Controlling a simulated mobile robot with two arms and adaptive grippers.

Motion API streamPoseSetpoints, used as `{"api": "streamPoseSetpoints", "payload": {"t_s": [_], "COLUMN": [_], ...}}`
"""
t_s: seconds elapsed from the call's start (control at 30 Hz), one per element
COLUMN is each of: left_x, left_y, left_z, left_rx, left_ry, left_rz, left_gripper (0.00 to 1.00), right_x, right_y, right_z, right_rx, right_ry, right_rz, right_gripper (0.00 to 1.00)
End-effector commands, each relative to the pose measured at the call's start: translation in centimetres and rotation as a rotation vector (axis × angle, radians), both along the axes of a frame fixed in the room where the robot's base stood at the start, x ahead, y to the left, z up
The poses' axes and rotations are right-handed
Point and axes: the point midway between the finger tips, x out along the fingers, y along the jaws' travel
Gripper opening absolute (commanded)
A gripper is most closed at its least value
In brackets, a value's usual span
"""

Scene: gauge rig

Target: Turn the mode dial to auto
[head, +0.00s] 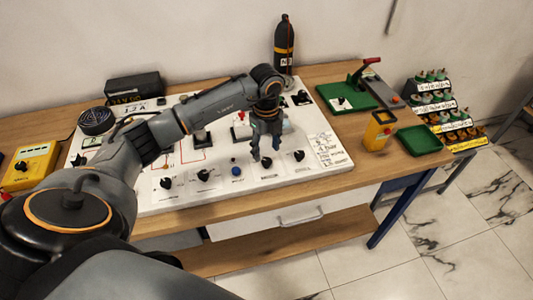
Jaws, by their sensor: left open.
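A white panel (225,193) lies on the wooden bench and carries a front row of knobs. These are black knobs at the left (166,182) and left of centre (203,175), a blue knob (236,170), and black knobs below my gripper (267,162) and at the right (299,155). Their labels are too small to read, so I cannot tell which is the mode dial or where it points. My left gripper (266,152) is open and empty, pointing down over the front row, close to the black knob below it. I cannot tell whether they touch. My right gripper is not in view.
My left arm hides much of the panel's left and middle. A black bottle (284,45) stands behind the panel. A yellow meter (30,167) is at the far left. A green board with a red-handled lever (345,95), a yellow device (379,130) and a green tray (418,140) are right.

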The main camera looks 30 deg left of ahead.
Motion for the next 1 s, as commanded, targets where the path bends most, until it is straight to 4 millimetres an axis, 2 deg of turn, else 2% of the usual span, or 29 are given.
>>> {"api": "streamPoseSetpoints", "payload": {"t_s": [0.1, 0.3, 0.63, 0.9, 1.0], "left_x": [-0.1, 0.0, 0.0, 0.0, 0.0], "left_y": [-0.1, -0.1, -0.1, -0.1, -0.1], "left_z": [-1.9, -3.8, -4.1, -4.1, -4.1], "left_rx": [-0.001, -0.001, -0.002, -0.002, -0.001], "left_ry": [0.003, 0.0, -0.002, -0.002, -0.002], "left_rz": [-0.001, -0.002, -0.002, -0.002, -0.003], "left_gripper": [0.54, 0.54, 0.54, 0.0, 0.0], "right_x": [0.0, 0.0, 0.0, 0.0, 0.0], "right_y": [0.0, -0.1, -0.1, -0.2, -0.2], "right_z": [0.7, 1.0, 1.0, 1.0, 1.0], "right_rx": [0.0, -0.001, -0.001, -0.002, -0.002], "right_ry": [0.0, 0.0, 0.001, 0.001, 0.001], "right_rz": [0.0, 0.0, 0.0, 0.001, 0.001], "right_gripper": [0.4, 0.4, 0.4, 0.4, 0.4]}}
